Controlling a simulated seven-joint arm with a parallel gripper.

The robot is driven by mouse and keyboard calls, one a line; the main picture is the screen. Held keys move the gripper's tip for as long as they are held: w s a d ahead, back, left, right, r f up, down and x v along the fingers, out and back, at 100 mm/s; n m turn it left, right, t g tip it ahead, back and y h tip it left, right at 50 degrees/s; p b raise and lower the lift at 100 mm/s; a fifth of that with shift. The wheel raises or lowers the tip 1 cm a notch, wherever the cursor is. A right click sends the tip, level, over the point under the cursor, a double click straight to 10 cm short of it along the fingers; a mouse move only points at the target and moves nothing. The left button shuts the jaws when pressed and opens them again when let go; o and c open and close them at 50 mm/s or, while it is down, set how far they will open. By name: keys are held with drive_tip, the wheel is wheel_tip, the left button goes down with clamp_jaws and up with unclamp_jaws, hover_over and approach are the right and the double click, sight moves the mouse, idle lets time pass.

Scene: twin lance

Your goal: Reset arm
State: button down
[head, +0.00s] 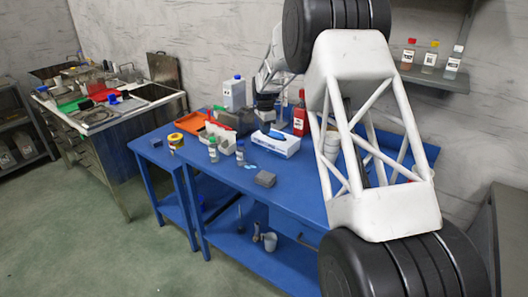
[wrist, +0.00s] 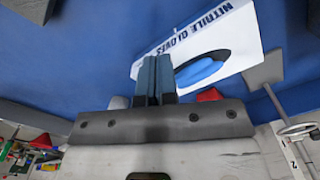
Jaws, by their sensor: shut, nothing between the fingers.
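My gripper (wrist: 154,74) shows in the wrist view with its two blue-grey fingers pressed together and nothing between them. Beyond the fingertips lies a white nitrile gloves box (wrist: 236,35) with a blue glove in its oval opening. The fingers overlap the box's left part in the picture; I cannot tell how far above it they are. In the head view my white arm fills the right half, and its far end is partly hidden behind the arm links. The gloves box (head: 282,146) sits there on the blue workbench (head: 225,178).
The bench also holds an orange tray (head: 189,122), a white jug (head: 234,93), a red bottle (head: 300,118), small bottles (head: 213,150) and a grey block (head: 265,179). A wall shelf (head: 440,78) with bottles is at the upper right. Green floor (head: 120,250) is clear at left.

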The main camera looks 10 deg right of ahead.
drive_tip(key=s+r+n, duration=0.3)
drive_tip(key=s+r, duration=0.3)
drive_tip(key=s, duration=0.5)
drive_tip(key=s+r+n+t, duration=0.1)
drive_tip(key=s+r+n, duration=0.1)
drive_tip(key=s+r, duration=0.7)
drive_tip(key=s+r+n, duration=0.3)
drive_tip(key=s+r, duration=0.1)
drive_tip(key=s, duration=0.8)
drive_tip(key=s+f+n, duration=0.2)
drive_tip(key=s+n, duration=0.1)
drive_tip(key=s, duration=1.3)
drive_tip(key=s+f+n+t, duration=0.1)
drive_tip(key=s+n, duration=0.2)
drive_tip(key=s, duration=1.4)
drive_tip(key=shift+d+f+n+t, duration=0.3)
drive_tip(key=shift+d+f+n, duration=0.05)
drive_tip(key=shift+n, duration=0.05)
